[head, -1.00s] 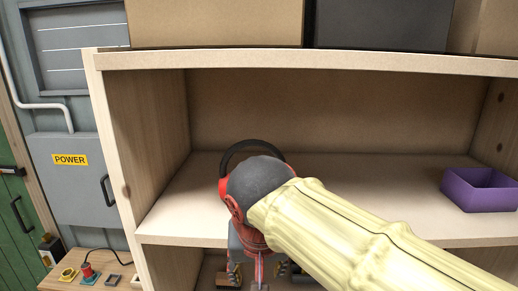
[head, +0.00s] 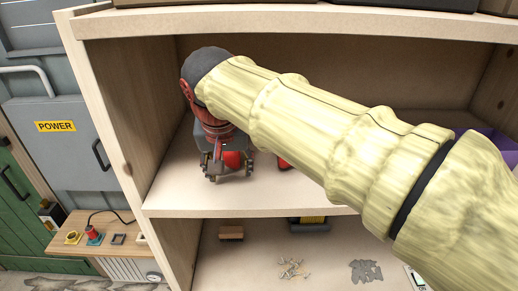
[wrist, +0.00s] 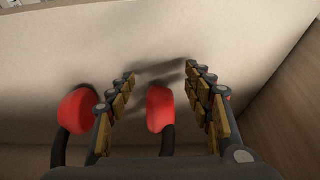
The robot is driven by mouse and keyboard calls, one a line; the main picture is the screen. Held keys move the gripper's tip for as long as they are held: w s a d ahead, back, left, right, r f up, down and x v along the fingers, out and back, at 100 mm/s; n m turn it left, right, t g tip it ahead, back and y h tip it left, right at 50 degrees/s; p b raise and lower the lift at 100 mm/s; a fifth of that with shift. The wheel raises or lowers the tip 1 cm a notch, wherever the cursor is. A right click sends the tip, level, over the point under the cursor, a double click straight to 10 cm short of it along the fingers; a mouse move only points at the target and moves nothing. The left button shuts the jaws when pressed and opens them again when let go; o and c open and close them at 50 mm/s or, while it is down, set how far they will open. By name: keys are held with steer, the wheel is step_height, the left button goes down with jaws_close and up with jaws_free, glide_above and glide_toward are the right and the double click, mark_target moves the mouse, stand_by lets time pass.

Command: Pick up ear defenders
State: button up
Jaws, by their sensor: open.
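The ear defenders have red cups and a black headband. In the wrist view one red cup (wrist: 160,108) lies between my gripper's fingers, with no clear contact, and the other cup (wrist: 77,112) is outside the left finger. The band runs down out of that view. My gripper (wrist: 157,82) is open, pointing at the shelf surface. In the head view my gripper (head: 228,173) is low over the shelf's left part, with a red cup (head: 232,159) between its fingers and another (head: 283,163) partly behind my arm. My arm hides the headband there.
The wooden shelf (head: 178,190) has a side wall (head: 128,120) close on the left. A purple bin (head: 490,140) sits at the right, partly behind my arm. The lower shelf holds a brown block (head: 231,232) and scattered small metal parts (head: 292,268).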

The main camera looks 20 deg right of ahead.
mark_target(232, 158)
steer(key=w, duration=0.1)
steer(key=w+d, duration=0.1)
steer(key=w, duration=0.1)
steer(key=w+f, duration=0.1)
steer(key=w, duration=0.1)
steer(key=shift+w+d, duration=0.2)
steer(key=shift+d, duration=0.15)
steer(key=shift+s, duration=0.1)
steer(key=shift+c, duration=0.3)
steer(key=shift+f, duration=0.1)
jaws_close()
